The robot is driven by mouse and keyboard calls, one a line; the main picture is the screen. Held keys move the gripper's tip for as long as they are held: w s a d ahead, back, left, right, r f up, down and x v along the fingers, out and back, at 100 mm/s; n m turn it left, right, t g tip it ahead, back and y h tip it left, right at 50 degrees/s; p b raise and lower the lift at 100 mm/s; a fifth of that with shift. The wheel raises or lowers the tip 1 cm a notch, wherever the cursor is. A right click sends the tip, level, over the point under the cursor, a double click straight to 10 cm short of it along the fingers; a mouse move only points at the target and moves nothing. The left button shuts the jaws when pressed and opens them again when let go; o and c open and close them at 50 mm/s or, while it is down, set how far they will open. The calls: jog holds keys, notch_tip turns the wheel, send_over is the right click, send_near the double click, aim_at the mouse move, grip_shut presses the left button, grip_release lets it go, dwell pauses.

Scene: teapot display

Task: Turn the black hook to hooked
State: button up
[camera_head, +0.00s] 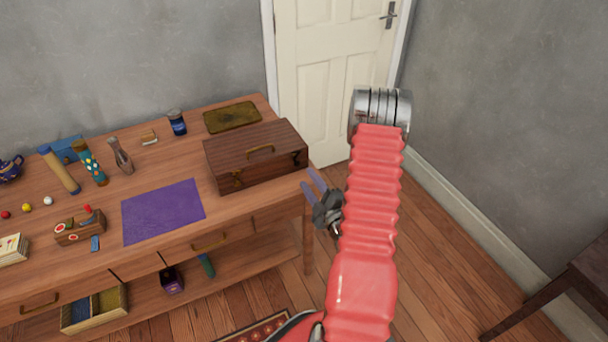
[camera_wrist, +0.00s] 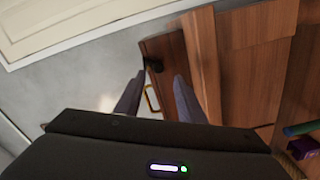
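A small black piece (camera_wrist: 155,65), which looks like the hook, shows in the wrist view on a brown wooden surface, just beyond my fingertips. I cannot make out which way it is turned. A brass handle (camera_wrist: 152,98) shows between my fingers. In the head view a dark wooden box (camera_head: 285,160) with a brass handle on its lid stands at the table's right end; no black hook can be made out there. My gripper (camera_head: 313,184) is beside the box's right end, its two purple fingers apart and empty; they also show in the wrist view (camera_wrist: 158,84).
The wooden table (camera_head: 160,170) carries a purple mat (camera_head: 162,210), a brass tray (camera_head: 231,117), bottles and small toys left of the box. A white door (camera_head: 325,70) stands behind. Floor (camera_head: 440,250) is clear right of my arm. A dark table edge (camera_head: 560,285) is at the lower right.

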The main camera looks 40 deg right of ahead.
jog(key=v, duration=0.7)
jog(key=shift+s+a, duration=0.1)
dwell(0.5)
jog(key=s+f+m+g+y, duration=0.1)
jog(key=s+f+m+g, duration=0.2)
jog(key=f+g, duration=0.3)
jog(key=s+f+m+g+y, duration=0.1)
jog(key=s+f+m+g, duration=0.3)
jog(key=f, duration=0.5)
jog(key=s+a+r+m+g, duration=0.1)
jog(key=a+r+m+g, duration=0.15)
jog(key=r, duration=0.35)
jog(key=s+a+r+m+g+y, duration=0.1)
jog(key=a+r+m+g, duration=0.1)
jog(key=a+r, duration=0.3)
jog(key=s+a+r+m+g, duration=0.1)
jog(key=a+r+m+g, duration=0.1)
jog(key=r, duration=0.5)
jog(key=a+r+n+t+y, duration=0.2)
jog(key=a+r+n+t, duration=0.1)
jog(key=a+r, duration=2)
notch_tip(320, 180, up, 2)
jog(key=shift+a+r+n+t, duration=0.1)
jog(key=shift+a+n+t, duration=0.25)
jog(key=shift+t, duration=0.5)
